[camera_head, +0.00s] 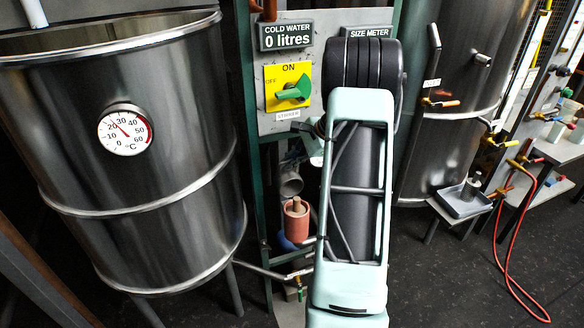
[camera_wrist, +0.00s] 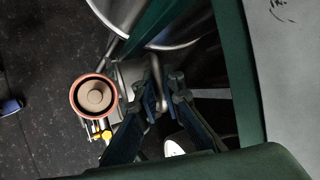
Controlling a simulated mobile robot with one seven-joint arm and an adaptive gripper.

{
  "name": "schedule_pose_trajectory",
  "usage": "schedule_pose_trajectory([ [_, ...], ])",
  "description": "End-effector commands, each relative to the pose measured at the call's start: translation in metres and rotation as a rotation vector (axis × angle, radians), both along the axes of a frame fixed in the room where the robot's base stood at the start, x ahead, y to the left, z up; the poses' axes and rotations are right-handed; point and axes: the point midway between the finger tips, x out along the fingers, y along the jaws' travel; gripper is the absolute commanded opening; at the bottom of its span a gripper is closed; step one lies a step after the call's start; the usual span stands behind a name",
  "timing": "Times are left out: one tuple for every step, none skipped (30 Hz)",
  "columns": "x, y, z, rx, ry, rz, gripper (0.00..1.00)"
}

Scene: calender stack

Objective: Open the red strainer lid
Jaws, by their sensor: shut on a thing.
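The red strainer (camera_head: 297,222) stands upright low behind the panel frame in the head view, with a brown knob on top. From above in the wrist view, it shows as a red ring (camera_wrist: 75,98) around a tan knob (camera_wrist: 95,96), left of my gripper. My gripper (camera_wrist: 161,92) points past the strainer, its fingers apart from the knob. Its fingertips are closed on a slim grey rod-like part (camera_wrist: 158,76); what this part belongs to is unclear.
A large steel tank (camera_head: 75,130) stands at left. The panel holds a yellow switch plate (camera_head: 273,98) with a green knob. A yellow valve (camera_wrist: 103,135) sits beside the strainer. A second tank (camera_head: 470,110) and a red hose (camera_head: 497,250) are at right.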

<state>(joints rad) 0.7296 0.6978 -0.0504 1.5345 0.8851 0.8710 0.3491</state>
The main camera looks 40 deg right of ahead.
Motion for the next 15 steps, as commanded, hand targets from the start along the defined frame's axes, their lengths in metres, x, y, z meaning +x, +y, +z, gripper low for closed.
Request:
schedule_pose_trajectory([
  [0.0027,-0.0009,-0.0006,-0.003,-0.003,0.002,0.00],
  [0.0037,-0.0011,-0.0007,-0.003,-0.003,0.002,0.00],
  [0.0049,-0.0015,-0.0009,-0.003,-0.004,0.002,0.00],
  [0.0057,-0.0017,-0.0010,-0.004,-0.004,0.002,0.00],
  [0.0065,-0.0019,-0.0012,-0.004,-0.004,0.002,0.00],
  [0.0073,-0.0021,-0.0013,-0.004,-0.004,0.002,0.00],
  [0.0078,-0.0021,-0.0015,-0.004,-0.004,0.002,0.00],
  [0.0083,-0.0022,-0.0017,-0.003,-0.004,0.002,0.00],
  [0.0088,-0.0021,-0.0019,-0.003,-0.004,0.002,0.00],
  [0.0091,-0.0022,-0.0019,-0.003,-0.004,0.002,0.00],
  [0.0094,-0.0022,-0.0020,-0.002,-0.004,0.002,0.00],
  [0.0097,-0.0023,-0.0020,-0.002,-0.005,0.002,0.00],
  [0.0098,-0.0023,-0.0021,-0.002,-0.005,0.001,0.00],
  [0.0100,-0.0023,-0.0021,-0.002,-0.005,0.001,0.00],
  [0.0102,-0.0023,-0.0021,-0.002,-0.005,0.001,0.00],
])
